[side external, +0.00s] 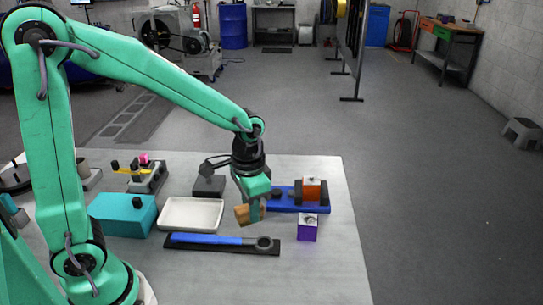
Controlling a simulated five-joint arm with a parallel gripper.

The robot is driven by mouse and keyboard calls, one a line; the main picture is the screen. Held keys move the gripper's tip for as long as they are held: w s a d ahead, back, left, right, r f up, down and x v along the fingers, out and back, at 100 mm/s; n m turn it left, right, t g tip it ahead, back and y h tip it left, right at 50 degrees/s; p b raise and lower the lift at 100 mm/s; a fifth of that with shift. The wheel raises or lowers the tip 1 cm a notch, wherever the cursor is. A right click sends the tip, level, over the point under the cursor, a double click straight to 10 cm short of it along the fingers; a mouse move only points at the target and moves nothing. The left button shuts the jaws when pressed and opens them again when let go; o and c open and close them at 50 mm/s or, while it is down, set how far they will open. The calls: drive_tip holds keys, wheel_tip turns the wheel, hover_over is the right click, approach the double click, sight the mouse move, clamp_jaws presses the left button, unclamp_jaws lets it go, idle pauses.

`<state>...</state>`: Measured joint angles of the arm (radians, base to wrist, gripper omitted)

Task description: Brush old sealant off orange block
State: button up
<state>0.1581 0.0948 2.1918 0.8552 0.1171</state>
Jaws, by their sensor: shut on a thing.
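The orange block (312,189) sits between dark jaws on a blue fixture (284,205), right of my gripper. It has a pale patch on top; whether that is sealant is too small to tell. My gripper (255,209) points down, left of and nearer the camera than the orange block. It is shut on a tan, wood-coloured piece (242,214), which looks like the brush and is held tilted above the table, apart from the orange block. Its bristles cannot be made out.
A purple block (307,232) with a pale top stands in front of the fixture. A blue-handled wrench (210,239) lies on a dark mat. A white tray (175,227), a teal box (122,213) and a dark block (208,186) stand left. The table's front right is clear.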

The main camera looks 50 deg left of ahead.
drive_tip(key=shift+c, duration=0.4)
drive_tip(key=shift+w, duration=0.1)
drive_tip(key=shift+w+r, duration=0.2)
drive_tip(key=shift+w, duration=0.35)
drive_tip(key=w+r, duration=0.2)
drive_tip(key=w, duration=0.8)
drive_tip(key=w+r, duration=0.3)
drive_tip(key=w, duration=0.8)
drive_tip(key=shift+w+a, duration=0.15)
drive_tip(key=shift+a, duration=0.2)
drive_tip(key=shift+f, duration=0.1)
